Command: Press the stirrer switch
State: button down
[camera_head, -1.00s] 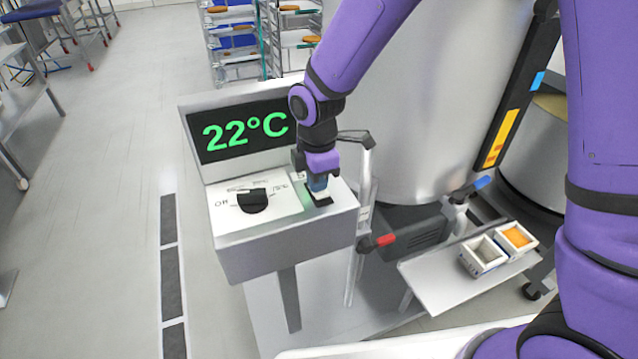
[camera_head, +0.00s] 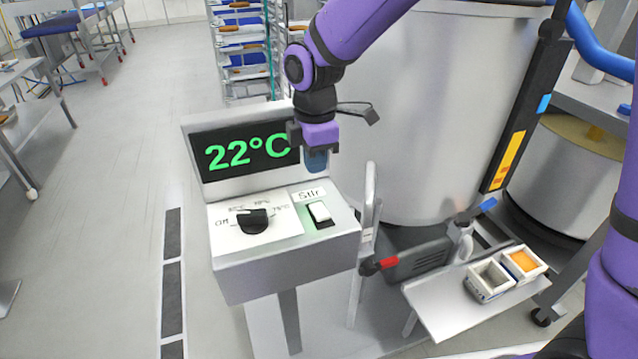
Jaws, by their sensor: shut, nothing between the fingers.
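The stirrer switch (camera_head: 319,212) is a white rocker in a dark frame on the right of the control panel's sloping top, under a label reading "Stir". Its near end looks lower than its far end, though it is small in the picture. A greenish glow shows at the frame's left edge. My gripper (camera_head: 316,163) is above and behind the switch, in front of the right end of the display, apart from the switch. Its fingers point down and are shut with nothing between them.
The control panel (camera_head: 285,265) also carries a black dial (camera_head: 252,221) and a display (camera_head: 244,152) reading 22°C. A large steel vessel (camera_head: 430,120) stands behind on the right. A side shelf (camera_head: 440,310) holds two small boxes, one with orange contents.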

jog(key=shift+w+r, duration=0.2)
jog(key=shift+r, duration=1)
jog(key=shift+w+r, duration=0.15)
jog(key=shift+r, duration=1.05)
jog(key=s+d+r+m+t, duration=0.1)
jog(key=s+d+r+m, duration=0.35)
jog(key=d, duration=0.35)
jog(key=s+d+r+m+t, duration=0.1)
jog(key=s+d+r+m, duration=0.2)
jog(key=d+r+m, duration=0.35)
jog(key=s+d+m+t, duration=0.3)
jog(key=s+d+m, duration=0.7)
jog(key=s+d, duration=0.2)
jog(key=shift+s+d+r, duration=0.25)
jog(key=shift+s+d, duration=0.05)
jog(key=shift+s, duration=0.5)
dwell(2.1)
